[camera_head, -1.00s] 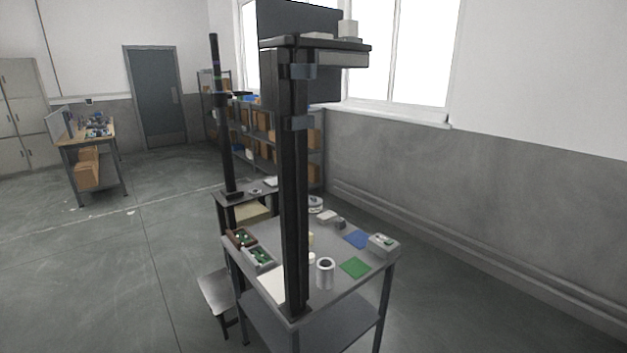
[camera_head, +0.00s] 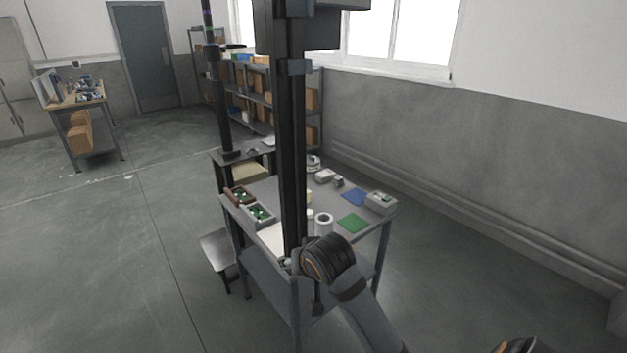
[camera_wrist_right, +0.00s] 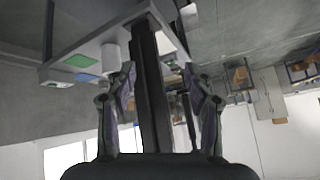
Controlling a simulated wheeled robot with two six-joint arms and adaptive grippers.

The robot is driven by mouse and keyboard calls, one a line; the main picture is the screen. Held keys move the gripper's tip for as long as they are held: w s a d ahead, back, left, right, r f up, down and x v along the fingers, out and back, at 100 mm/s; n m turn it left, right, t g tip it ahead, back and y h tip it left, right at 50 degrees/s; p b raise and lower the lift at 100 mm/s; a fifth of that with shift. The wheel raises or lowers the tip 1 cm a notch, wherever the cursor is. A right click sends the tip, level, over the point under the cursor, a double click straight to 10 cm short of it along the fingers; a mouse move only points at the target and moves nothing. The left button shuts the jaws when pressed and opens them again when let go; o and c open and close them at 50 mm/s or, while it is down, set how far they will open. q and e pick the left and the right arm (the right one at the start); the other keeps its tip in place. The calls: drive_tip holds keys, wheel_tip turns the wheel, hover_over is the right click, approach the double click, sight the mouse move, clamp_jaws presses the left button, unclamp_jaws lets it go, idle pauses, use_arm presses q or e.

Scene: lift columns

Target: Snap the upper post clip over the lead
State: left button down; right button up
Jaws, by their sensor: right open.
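A tall dark post (camera_head: 291,150) stands at the table's near edge in the head view. I cannot make out the lead. My right arm comes in from the bottom right and its wrist is beside the post's lower part. In the right wrist view, upside down, my right gripper (camera_wrist_right: 161,82) is open and empty, with the post (camera_wrist_right: 150,90) between its fingers in the picture. My left gripper is not in view.
The grey table (camera_head: 372,222) holds a white cylinder (camera_head: 323,224), a green mat (camera_head: 352,223), a blue mat (camera_head: 355,197) and small boxes. A stool (camera_head: 218,248) stands at left. A second post (camera_head: 222,100) and shelves are behind. Floor is free at left.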

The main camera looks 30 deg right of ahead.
drive_tip(key=w+d+r+m+t+h, duration=0.1)
drive_tip(key=w+r+m+t, duration=0.15)
drive_tip(key=r, duration=0.75)
drive_tip(key=w+d+r+m+t, duration=0.1)
drive_tip(key=w+d+r+m, duration=0.15)
drive_tip(key=r, duration=0.85)
drive_tip(key=w+d+r+m+t+h, duration=0.1)
drive_tip(key=w+r+m+t, duration=0.2)
drive_tip(key=r, duration=0.7)
drive_tip(key=m+t+h+p, duration=0.2)
drive_tip(key=m+t+p, duration=0.15)
drive_tip(key=m, duration=0.45)
approach(312, 8)
drive_tip(key=shift+g, duration=0.4)
drive_tip(key=x, duration=0.8)
drive_tip(key=shift+w+r+p, duration=0.3)
drive_tip(key=shift+r+p, duration=0.05)
drive_tip(key=shift+r, duration=0.05)
drive_tip(key=shift+w+d, duration=0.1)
drive_tip(key=shift+w, duration=0.1)
drive_tip(key=shift+s, duration=0.1)
drive_tip(key=shift+c, duration=0.2)
